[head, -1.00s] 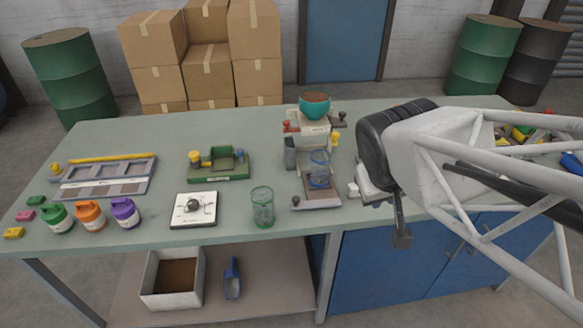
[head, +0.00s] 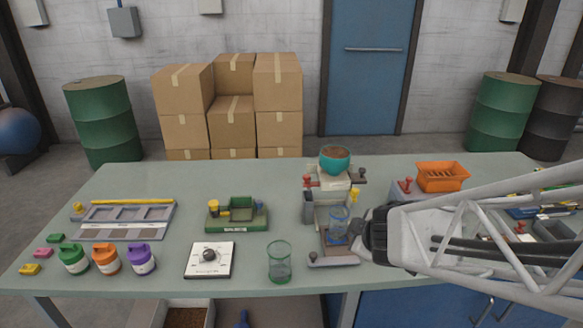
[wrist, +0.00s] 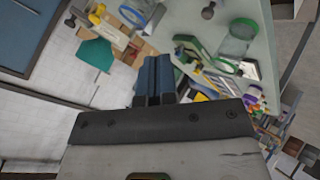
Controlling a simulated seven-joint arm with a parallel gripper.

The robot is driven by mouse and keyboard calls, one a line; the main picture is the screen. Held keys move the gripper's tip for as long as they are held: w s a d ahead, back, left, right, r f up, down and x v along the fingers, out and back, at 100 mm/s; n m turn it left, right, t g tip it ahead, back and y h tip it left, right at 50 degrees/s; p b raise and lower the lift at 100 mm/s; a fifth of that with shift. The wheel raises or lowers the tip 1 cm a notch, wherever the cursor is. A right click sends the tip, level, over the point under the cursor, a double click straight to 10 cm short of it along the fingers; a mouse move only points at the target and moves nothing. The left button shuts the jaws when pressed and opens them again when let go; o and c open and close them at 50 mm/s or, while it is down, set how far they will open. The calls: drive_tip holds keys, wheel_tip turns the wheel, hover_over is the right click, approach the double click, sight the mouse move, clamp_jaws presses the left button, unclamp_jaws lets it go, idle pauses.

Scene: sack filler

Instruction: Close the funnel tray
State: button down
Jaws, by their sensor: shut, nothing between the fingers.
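The sack filler (head: 328,190) stands at mid-table in the head view, with a teal funnel bowl (head: 335,160) of brown material on top. The bowl also shows in the wrist view (wrist: 97,53). Dark (head: 360,173), red (head: 307,181) and yellow (head: 354,195) knobs stick out of the filler. I cannot tell which part is the funnel tray. A clear blue cup (head: 338,222) stands on the filler's lower plate, with a dark-knobbed grey lever (head: 335,260) in front. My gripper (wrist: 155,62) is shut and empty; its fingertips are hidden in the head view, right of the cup.
A green glass (head: 279,262) and a white dial plate (head: 210,259) stand left of the filler. An orange basket (head: 441,176) stands behind my arm at the right. Several coloured jars (head: 107,259) are at far left. The table behind the filler is clear.

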drive_tip(key=s+a+f+n+g+y, duration=0.3)
drive_tip(key=a+f+n, duration=0.1)
drive_tip(key=f, duration=0.2)
drive_tip(key=shift+s+a+f+n+g, duration=0.15)
drive_tip(key=shift+s+a+n+g, duration=0.05)
drive_tip(key=shift+a+n+g, duration=0.1)
drive_tip(key=shift+w+f, duration=0.15)
approach(309, 264)
drive_tip(key=shift+s+a+f, duration=0.75)
drive_tip(key=shift+s+f, duration=0.25)
drive_tip(key=shift+f, duration=1.05)
drive_tip(key=shift+w+f, duration=0.1)
drive_tip(key=shift+w, duration=2)
drive_tip(key=shift+w, duration=6.15)
